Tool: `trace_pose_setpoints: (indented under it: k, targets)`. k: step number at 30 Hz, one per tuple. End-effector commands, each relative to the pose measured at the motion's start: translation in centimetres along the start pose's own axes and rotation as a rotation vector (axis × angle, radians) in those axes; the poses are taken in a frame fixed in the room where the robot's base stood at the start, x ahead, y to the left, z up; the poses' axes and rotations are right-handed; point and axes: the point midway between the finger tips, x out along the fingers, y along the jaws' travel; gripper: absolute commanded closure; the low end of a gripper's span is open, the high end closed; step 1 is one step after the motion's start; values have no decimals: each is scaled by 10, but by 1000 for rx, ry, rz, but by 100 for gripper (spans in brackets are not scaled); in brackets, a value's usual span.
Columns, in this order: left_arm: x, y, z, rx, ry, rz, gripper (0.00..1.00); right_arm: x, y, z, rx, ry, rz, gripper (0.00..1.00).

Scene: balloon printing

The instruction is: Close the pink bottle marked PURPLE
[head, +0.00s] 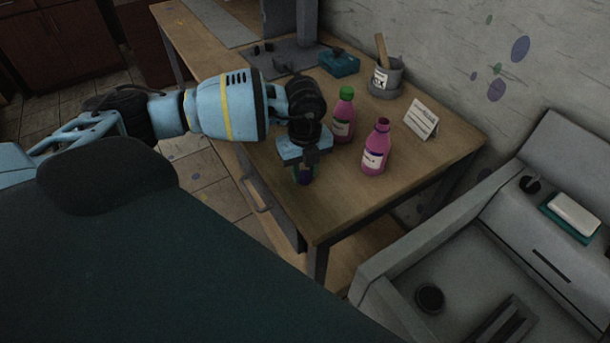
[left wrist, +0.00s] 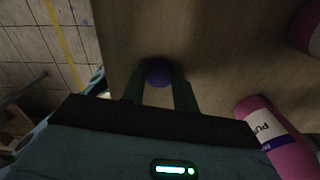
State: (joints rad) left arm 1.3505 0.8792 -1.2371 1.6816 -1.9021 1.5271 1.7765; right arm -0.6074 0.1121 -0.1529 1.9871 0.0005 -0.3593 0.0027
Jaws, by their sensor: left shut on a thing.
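My left gripper (head: 303,178) is low over the front edge of the wooden table. It is shut on a small round purple cap (left wrist: 158,73), which shows between the fingertips in the left wrist view. A pink bottle (head: 375,155) stands upright to the right of the gripper, apart from it. Its neck looks dark at the top and no cap stands out on it. In the left wrist view this bottle (left wrist: 283,150) shows a white label starting "PUR". A second pink bottle (head: 343,120) with a green cap stands behind it. My right gripper is not in view.
The wooden table (head: 340,205) has a white card (head: 422,119), a grey cup (head: 386,78) with a wooden tool and a teal box (head: 340,64) at the back. A grey sink (head: 455,245) is at the right. The table's front corner is clear.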

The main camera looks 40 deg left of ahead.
Motion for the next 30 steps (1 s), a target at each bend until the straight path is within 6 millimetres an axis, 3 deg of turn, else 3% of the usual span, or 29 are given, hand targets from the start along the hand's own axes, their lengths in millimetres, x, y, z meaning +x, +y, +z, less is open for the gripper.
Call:
trace_pose_setpoints:
  k: [11, 20, 30]
  targets:
    - [-5, 0, 0, 0, 0, -2, 92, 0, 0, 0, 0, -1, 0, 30]
    - [-38, 1, 0, 1, -1, -1, 92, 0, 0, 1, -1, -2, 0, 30]
    - [-42, 85, 7, -2, -2, 5, 92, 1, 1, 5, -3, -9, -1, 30]
